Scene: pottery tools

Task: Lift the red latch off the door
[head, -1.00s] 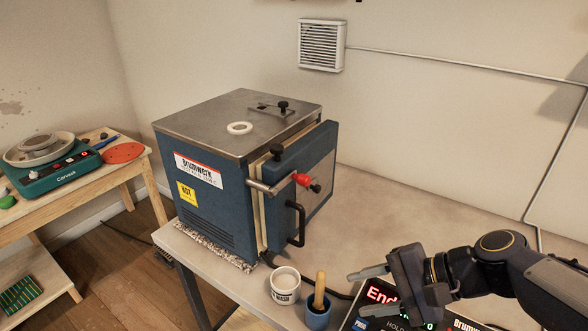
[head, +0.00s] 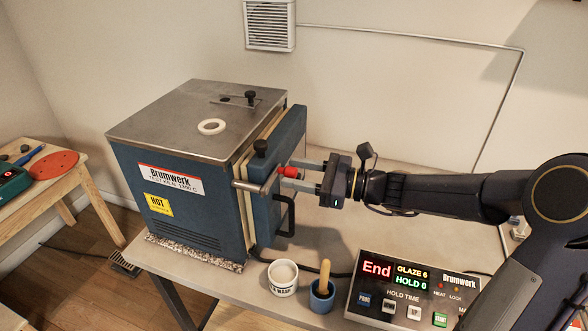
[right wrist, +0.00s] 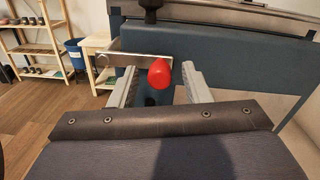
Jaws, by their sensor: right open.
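The red latch (head: 289,172) is a red knob at the end of a metal bar (head: 252,187) across the front of the blue kiln door (head: 291,135). In the right wrist view the red knob (right wrist: 160,73) sits between the two grey fingers, with the metal bar (right wrist: 128,60) running left from it. My right gripper (head: 297,174) is open with its fingertips around the knob; contact is hard to tell. The black door handle (head: 288,216) is below the latch. My left gripper is not in view.
The kiln (head: 175,170) stands on a grey table. A white cup (head: 283,278), a blue pot with a wooden tool (head: 322,293) and a controller reading "End" (head: 410,290) stand in front. A white ring (head: 211,126) lies on the kiln top.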

